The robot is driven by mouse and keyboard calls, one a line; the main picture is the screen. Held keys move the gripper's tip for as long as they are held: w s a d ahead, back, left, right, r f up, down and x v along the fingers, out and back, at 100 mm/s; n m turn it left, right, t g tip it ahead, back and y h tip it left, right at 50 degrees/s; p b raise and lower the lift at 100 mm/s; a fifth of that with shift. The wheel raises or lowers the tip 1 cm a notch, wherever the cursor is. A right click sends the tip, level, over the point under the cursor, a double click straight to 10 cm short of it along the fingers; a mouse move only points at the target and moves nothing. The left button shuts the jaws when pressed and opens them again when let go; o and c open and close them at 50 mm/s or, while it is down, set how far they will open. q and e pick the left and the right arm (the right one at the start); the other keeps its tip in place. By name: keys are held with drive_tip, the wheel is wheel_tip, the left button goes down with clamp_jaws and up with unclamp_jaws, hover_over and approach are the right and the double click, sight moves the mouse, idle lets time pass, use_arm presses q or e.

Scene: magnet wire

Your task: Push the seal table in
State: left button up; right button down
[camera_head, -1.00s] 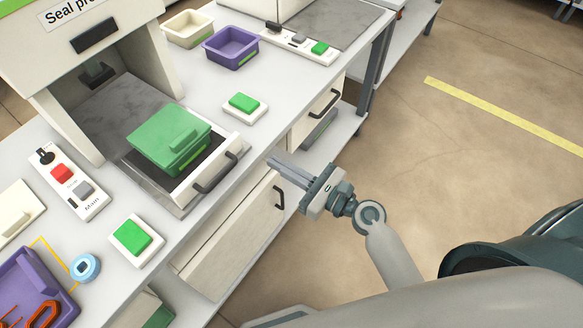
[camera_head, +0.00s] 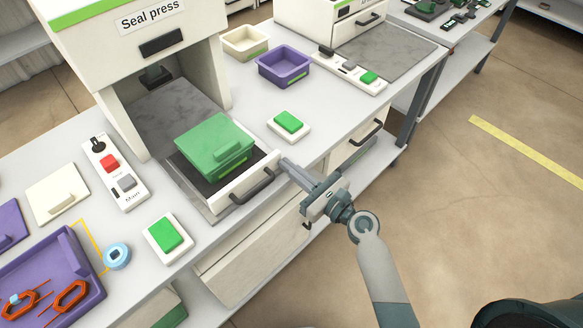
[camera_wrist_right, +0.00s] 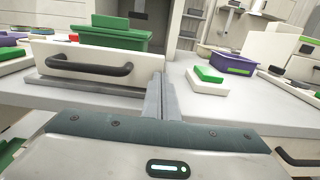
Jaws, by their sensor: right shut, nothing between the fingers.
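The seal table is a pulled-out drawer-like slide with a white front (camera_head: 234,193) and a dark handle (camera_head: 253,187), in front of the seal press (camera_head: 170,50). A green lidded box (camera_head: 212,145) sits on its dark pad. My right gripper (camera_head: 285,163) is shut and empty, its fingertips close to the right end of the white front. In the right wrist view the fingers (camera_wrist_right: 160,95) stand at the right end of the front panel (camera_wrist_right: 95,57); I cannot tell whether they touch it. The left gripper is not in view.
A green button (camera_head: 288,123) is right of the table and another (camera_head: 166,236) is left of it. A switch strip (camera_head: 115,172), a blue round item (camera_head: 117,256) and a purple tray (camera_head: 50,285) lie left. A purple bin (camera_head: 284,67) stands behind. Bench drawers lie below.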

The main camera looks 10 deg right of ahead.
sight(267, 152)
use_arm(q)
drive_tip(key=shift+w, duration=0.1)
use_arm(e)
drive_tip(key=shift+w, duration=0.1)
drive_tip(key=shift+w+a+r, duration=0.1)
drive_tip(key=shift+w+a, duration=0.15)
drive_tip(key=shift+w, duration=0.05)
drive_tip(key=x, duration=0.7)
drive_tip(key=shift+w+a+p, duration=0.25)
drive_tip(key=shift+p, duration=0.15)
drive_tip(key=shift+w+a, duration=0.15)
drive_tip(key=shift+w, duration=0.05)
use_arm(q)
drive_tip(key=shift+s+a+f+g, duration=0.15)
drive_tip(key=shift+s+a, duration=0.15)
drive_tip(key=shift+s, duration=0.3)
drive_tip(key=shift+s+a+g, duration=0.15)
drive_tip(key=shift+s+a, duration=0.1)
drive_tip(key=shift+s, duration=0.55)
